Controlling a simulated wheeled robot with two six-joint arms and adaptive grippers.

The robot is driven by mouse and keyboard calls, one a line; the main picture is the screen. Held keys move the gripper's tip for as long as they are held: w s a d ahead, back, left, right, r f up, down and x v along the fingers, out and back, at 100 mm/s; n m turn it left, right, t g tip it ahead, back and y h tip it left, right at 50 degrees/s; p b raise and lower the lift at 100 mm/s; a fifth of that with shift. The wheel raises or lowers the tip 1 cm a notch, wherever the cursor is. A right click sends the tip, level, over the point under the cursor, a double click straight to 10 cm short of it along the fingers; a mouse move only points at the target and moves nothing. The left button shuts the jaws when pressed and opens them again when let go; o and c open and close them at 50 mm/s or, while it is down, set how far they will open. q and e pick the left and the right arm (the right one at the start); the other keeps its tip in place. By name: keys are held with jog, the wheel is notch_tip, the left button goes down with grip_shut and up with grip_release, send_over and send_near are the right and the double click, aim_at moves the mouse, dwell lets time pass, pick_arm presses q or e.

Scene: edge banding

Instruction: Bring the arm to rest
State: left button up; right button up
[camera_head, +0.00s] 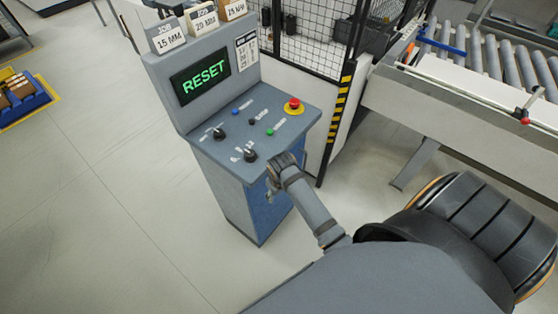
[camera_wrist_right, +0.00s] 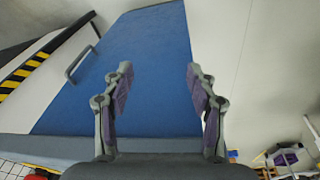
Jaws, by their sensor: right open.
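My right arm reaches in from the lower right in the head view. Its wrist end is at the near right edge of the control console (camera_head: 190,95), in front of the blue cabinet front. In the right wrist view my right gripper (camera_wrist_right: 160,74) is open and empty, its two fingers wide apart. It faces the blue cabinet front (camera_wrist_right: 155,60), with nothing between the fingers. The fingers are hard to make out in the head view. My left gripper is in neither view.
The console screen (camera_head: 201,77) reads RESET. Its panel has a red emergency button (camera_head: 293,106), black knobs and small buttons. A mesh guard (camera_head: 310,48) with a striped post (camera_head: 340,105) stands at the right, before a roller conveyor (camera_head: 490,60).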

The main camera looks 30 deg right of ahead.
jog(key=s+d+f+b, duration=0.1)
jog(key=s+f+b, duration=0.3)
jog(key=f, duration=0.9)
jog(key=s+d+f+b, duration=0.1)
jog(key=s+f, duration=0.4)
jog(key=f, duration=0.7)
jog(key=s+d+f+b, duration=0.1)
jog(key=s+f+b, duration=0.1)
jog(key=s+f, duration=0.6)
jog(key=s+d+f+b, duration=0.1)
jog(key=s+f+b, duration=0.1)
jog(key=s+f, duration=0.7)
jog(key=s, duration=0.6)
jog(key=shift+d+m+g, duration=0.2)
jog(key=shift+m+g, duration=0.2)
